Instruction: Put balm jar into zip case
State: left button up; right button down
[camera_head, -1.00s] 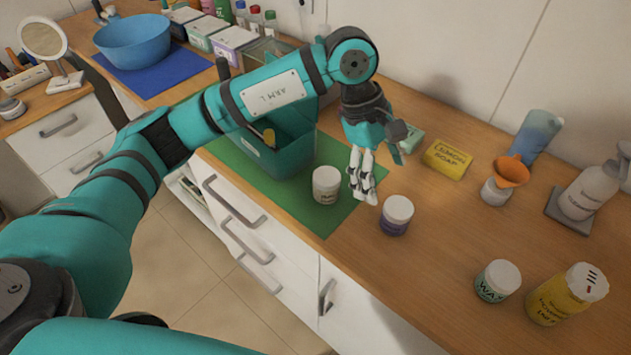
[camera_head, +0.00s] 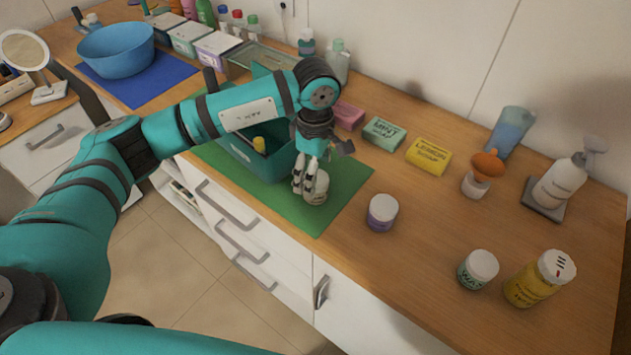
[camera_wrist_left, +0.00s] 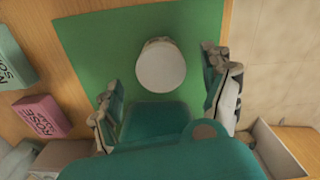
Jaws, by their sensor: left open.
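A white-lidded jar (camera_head: 321,184), which I take for the balm jar, stands upright on the green mat; its label cannot be read now. In the left wrist view its round lid (camera_wrist_left: 161,65) shows from above. A teal open case (camera_head: 266,168), which I take for the zip case, stands just left of it on the mat, with a yellow-topped item inside. My left gripper (camera_head: 310,190) points down at the jar and partly hides it in the head view. Its fingers (camera_wrist_left: 168,95) are spread wide in the wrist view, with the jar between their lines. My right gripper is out of view.
To the right stand a purple-label jar (camera_head: 382,212), a wax jar (camera_head: 478,270) and a yellow bottle (camera_head: 538,280). Pink, mint and yellow soap boxes (camera_head: 428,157) lie behind. The counter's front edge is close to the green mat (camera_head: 345,185).

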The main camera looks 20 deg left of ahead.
pick_arm(q)
jog(key=shift+f+p, duration=0.4)
jog(key=shift+f, duration=0.1)
notch_tip(320, 180, down, 4)
jog(key=shift+s+a+r+p, duration=0.1)
jog(key=shift+r+p, duration=0.1)
jog(key=shift+p, duration=0.7)
jog(key=shift+f, duration=0.45)
jog(key=shift+c, duration=0.3)
jog(key=c, duration=1.4)
